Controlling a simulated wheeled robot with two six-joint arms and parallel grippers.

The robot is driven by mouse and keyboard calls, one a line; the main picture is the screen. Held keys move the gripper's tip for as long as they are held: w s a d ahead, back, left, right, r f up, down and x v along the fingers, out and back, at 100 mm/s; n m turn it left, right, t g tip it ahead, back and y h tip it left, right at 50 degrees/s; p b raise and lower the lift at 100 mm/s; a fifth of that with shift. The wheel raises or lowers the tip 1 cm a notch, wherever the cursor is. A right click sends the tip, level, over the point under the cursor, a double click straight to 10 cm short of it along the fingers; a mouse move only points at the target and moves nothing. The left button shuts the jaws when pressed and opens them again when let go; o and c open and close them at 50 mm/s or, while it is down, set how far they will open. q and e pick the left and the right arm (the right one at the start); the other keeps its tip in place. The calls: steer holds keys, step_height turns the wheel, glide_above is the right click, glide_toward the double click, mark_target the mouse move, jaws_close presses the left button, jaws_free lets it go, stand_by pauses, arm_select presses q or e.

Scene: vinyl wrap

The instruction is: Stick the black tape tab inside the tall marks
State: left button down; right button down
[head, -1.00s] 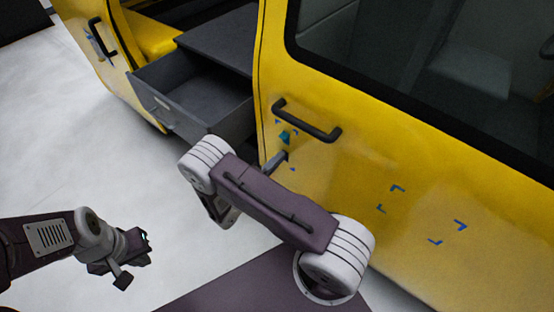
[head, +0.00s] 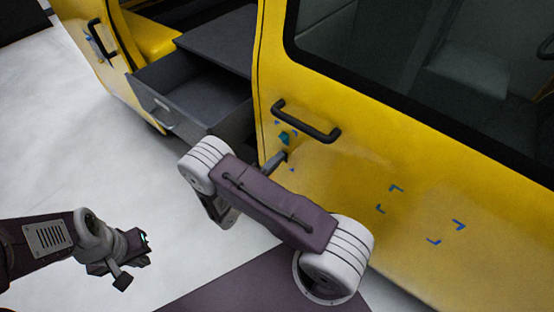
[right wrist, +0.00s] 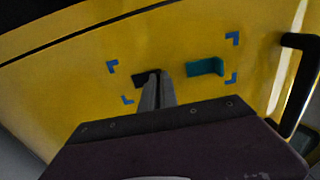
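Small blue corner marks (right wrist: 112,66) frame a tall area on the yellow door, below the black handle in the head view. A teal tab (right wrist: 205,67) is inside these marks, towards the handle; it also shows in the head view (head: 284,138). The black tape tab (right wrist: 142,78) is inside the same marks, at the other end, at my right fingertips. My right gripper (right wrist: 157,78) looks shut on the tab's end, at or very near the door; exact contact is hard to see. My left gripper (head: 135,262) is away over the floor, too small to judge.
The black door handle (head: 306,121) stands out just above the marks. An open grey drawer (head: 188,127) juts out left of the door.

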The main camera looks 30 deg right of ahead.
steer(key=c, duration=1.6)
jaws_free()
steer(key=shift+d, duration=0.1)
steer(key=shift+o, duration=0.2)
steer(key=v, duration=0.9)
